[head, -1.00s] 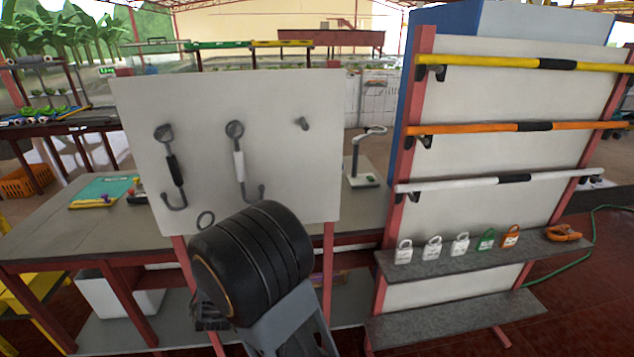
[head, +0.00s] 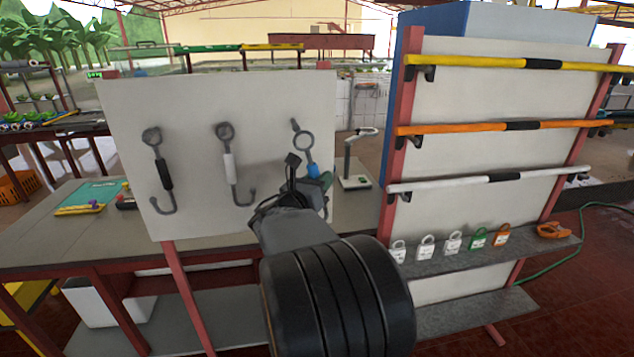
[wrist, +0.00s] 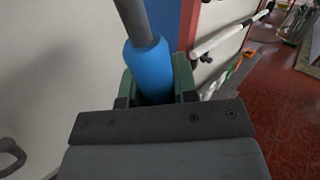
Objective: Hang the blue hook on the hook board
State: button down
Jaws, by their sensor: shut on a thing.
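The blue hook (head: 304,142) is a grey metal hook with a ring at its top and a blue sleeve. My gripper (head: 313,179) is shut on the blue sleeve, which also shows in the wrist view (wrist: 148,68) between the green jaws. The hook board (head: 190,110) is a pale upright panel. The ring is in front of the board's right part, just below a bare peg (head: 295,125). I cannot tell whether ring and peg touch. The hook's lower end is hidden behind my gripper.
A black-sleeved hook (head: 165,175) and a white-sleeved hook (head: 229,168) hang to the left on the board. A rack (head: 480,100) with yellow, orange and white bars stands at the right, with several padlocks (head: 453,243) on its shelf. A table (head: 60,225) stands behind the board.

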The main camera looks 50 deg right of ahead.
jog(key=w+d+p, duration=0.1)
jog(key=w+d, duration=0.2)
jog(key=w, duration=0.1)
jog(key=shift+w+d, duration=0.35)
jog(key=shift+d, duration=0.05)
jog(key=shift+w, duration=0.1)
jog(key=shift+w+a, duration=0.1)
jog(key=shift+w, duration=0.05)
dwell(0.4)
jog(key=shift+w+d, duration=1)
jog(key=shift+w, duration=0.2)
jog(key=shift+w+d, duration=1)
jog(key=shift+w, duration=0.15)
dwell(3.4)
jog(key=shift+w+d, duration=0.15)
jog(key=shift+w, duration=0.05)
jog(key=shift+f, duration=0.15)
dwell(0.4)
